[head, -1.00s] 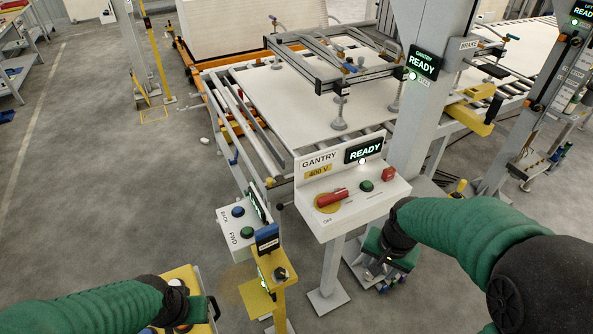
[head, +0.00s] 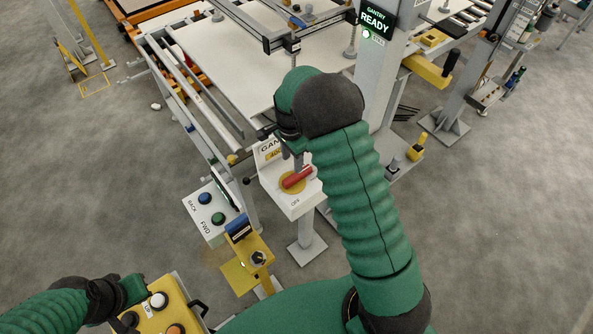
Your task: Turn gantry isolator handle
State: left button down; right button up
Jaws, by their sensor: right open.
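The red isolator handle (head: 298,177) sits on a yellow disc (head: 287,188) on the front of the white gantry control box (head: 275,190). It slants from lower left to upper right, above the OFF label. My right gripper (head: 291,158) is open and points down just above the handle; I cannot tell whether it touches. My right arm hides the box's right side, its display and its buttons. My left gripper (head: 138,290) is at the lower left, beside a yellow button box (head: 165,318); its fingers are not clear.
The gantry column (head: 378,90) with a READY sign rises behind. Floor at right is clear.

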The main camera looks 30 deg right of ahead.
aim_at(296, 175)
jog(key=f, duration=0.1)
jog(key=d+f+p, duration=0.1)
jog(key=f, duration=0.1)
jog(key=w+f, duration=0.1)
jog(key=f, duration=0.1)
jog(key=shift+d, duration=0.25)
jog(key=f, duration=0.1)
jog(key=s+f, duration=0.1)
jog(key=f+p, duration=0.1)
jog(key=shift+s+d+f, duration=0.1)
jog(key=shift+s+f, duration=0.1)
jog(key=shift+s, duration=0.1)
jog(key=shift+s+a+f, duration=0.1)
jog(key=shift+s+a, duration=0.05)
jog(key=shift+a, duration=0.65)
jog(key=shift+w+a+f, duration=0.1)
jog(key=shift+w, duration=0.2)
jog(key=shift+c, duration=0.6)
jog(key=shift+w, duration=0.1)
jog(key=shift+c, duration=1.1)
jog(key=shift+f, duration=0.1)
jog(key=shift+c, duration=1.2)
jog(key=shift+d, duration=0.6)
grip_shut()
pick_arm(q)
jog(key=r, duration=0.1)
jog(key=d+r, duration=0.1)
jog(key=r, duration=0.1)
jog(key=shift+s, duration=0.15)
